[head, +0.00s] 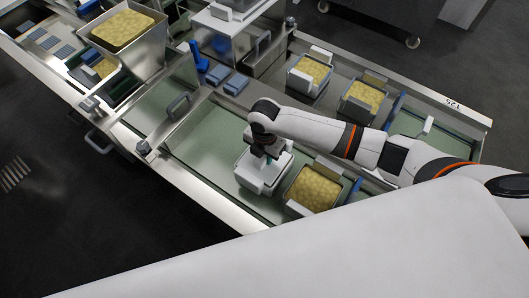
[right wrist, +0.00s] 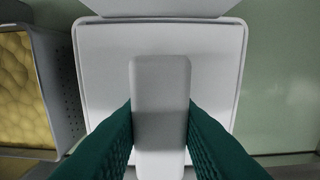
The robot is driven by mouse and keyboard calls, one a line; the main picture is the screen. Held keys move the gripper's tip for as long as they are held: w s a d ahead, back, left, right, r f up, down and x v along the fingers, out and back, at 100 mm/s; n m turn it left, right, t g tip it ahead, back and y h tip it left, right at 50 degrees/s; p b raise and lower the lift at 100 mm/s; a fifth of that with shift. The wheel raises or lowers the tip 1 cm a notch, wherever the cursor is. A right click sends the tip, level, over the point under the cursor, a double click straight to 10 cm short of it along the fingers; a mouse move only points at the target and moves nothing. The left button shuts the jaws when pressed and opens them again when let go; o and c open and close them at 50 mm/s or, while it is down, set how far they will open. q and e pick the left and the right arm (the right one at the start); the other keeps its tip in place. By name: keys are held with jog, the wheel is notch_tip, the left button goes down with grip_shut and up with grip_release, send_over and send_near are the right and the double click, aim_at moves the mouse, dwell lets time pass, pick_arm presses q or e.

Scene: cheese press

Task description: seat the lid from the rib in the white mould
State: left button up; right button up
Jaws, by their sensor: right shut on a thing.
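My right gripper (head: 266,149) points down over the white mould (head: 250,184) in the green-floored trough. In the right wrist view its two green fingers (right wrist: 160,120) are shut on the upright rib of the white lid (right wrist: 105,75). The lid is a flat square plate and looks level. It lies within or just over the mould's rim (right wrist: 240,80); I cannot tell whether it is fully down. In the head view the lid (head: 270,167) is partly hidden by the gripper. My left gripper is in neither view.
A mould with yellow curd (head: 314,188) stands close to the right of the white mould. Two more curd-filled moulds (head: 309,76) (head: 361,98) stand farther back. Blue blocks (head: 236,84) lie on the bench at the upper middle. Green floor is clear left of the white mould.

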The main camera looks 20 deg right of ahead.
jog(key=shift+f, duration=0.6)
dwell(0.7)
jog(key=o, duration=1.1)
notch_tip(320, 180, up, 10)
jog(key=p, duration=1)
jog(key=shift+r, duration=0.1)
jog(key=shift+s, duration=0.1)
